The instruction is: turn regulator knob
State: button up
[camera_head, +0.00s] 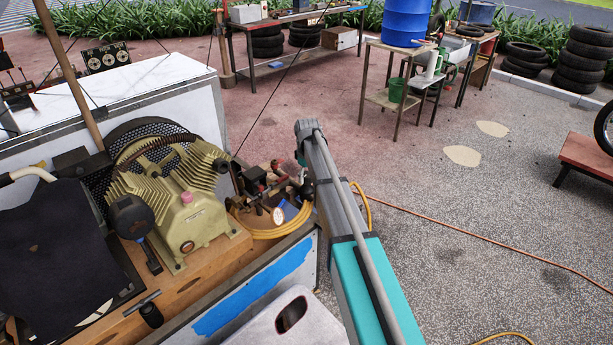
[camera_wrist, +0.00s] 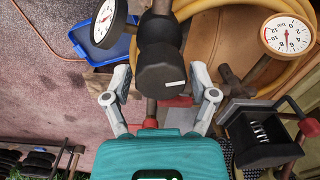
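In the wrist view, the regulator knob (camera_wrist: 163,80) is a black ribbed cylinder with a small white mark on its end. My gripper (camera_wrist: 160,76) is open, with one finger to the left of the knob and one to the right. A gap shows between each finger and the knob, so they look apart. White-faced pressure gauges stand on both sides, one at left (camera_wrist: 104,20) and one at right (camera_wrist: 287,35). In the head view, a gauge (camera_head: 278,215) shows beside the fittings, and my forearm hides most of the gripper.
A yellow hose (camera_head: 262,233) lies coiled by the fittings. The olive compressor (camera_head: 185,205) stands to the left on the cart's wooden deck (camera_head: 190,288). In the wrist view, a blue tray (camera_wrist: 88,40) and a black box-shaped fitting (camera_wrist: 262,138) lie near the fingers.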

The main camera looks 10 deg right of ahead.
jog(key=shift+o, duration=0.3)
jog(key=shift+m, duration=0.5)
